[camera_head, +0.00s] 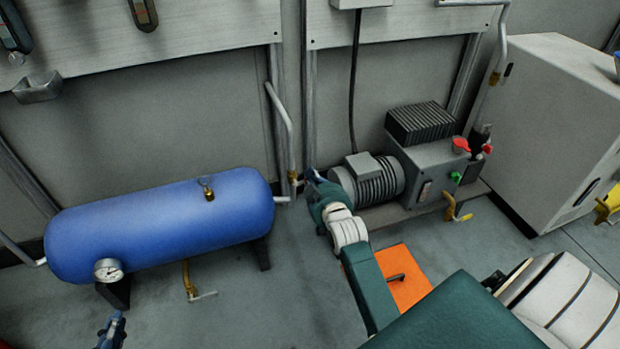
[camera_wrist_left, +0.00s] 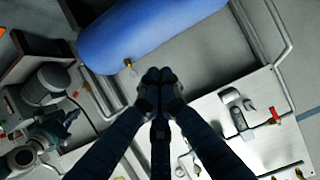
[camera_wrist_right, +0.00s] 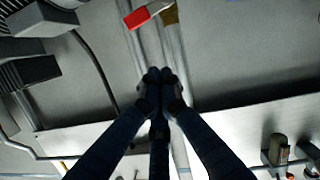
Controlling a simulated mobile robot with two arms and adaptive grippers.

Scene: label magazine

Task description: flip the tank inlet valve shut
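A blue tank (camera_head: 160,225) lies at the left in the head view. A pipe comes down at its right end, with a brass valve body (camera_head: 292,176) on it. In the right wrist view the valve's brass body (camera_wrist_right: 170,13) and red lever (camera_wrist_right: 138,18) show at the top; the lever sticks out sideways from the pipe. My right gripper (camera_head: 316,178) is just right of the valve in the head view. Its fingertips (camera_wrist_right: 160,76) are together, empty and apart from the lever. My left gripper (camera_head: 112,328) is low in front of the tank; its fingertips (camera_wrist_left: 160,76) are together and empty.
A pump with a motor (camera_head: 375,180) and red and green parts stands right of my right gripper. A grey cabinet (camera_head: 550,130) is farther right. An orange plate (camera_head: 404,275) lies on the floor. A drain valve (camera_head: 190,280) hangs under the tank. Wall panels (camera_head: 200,30) are above.

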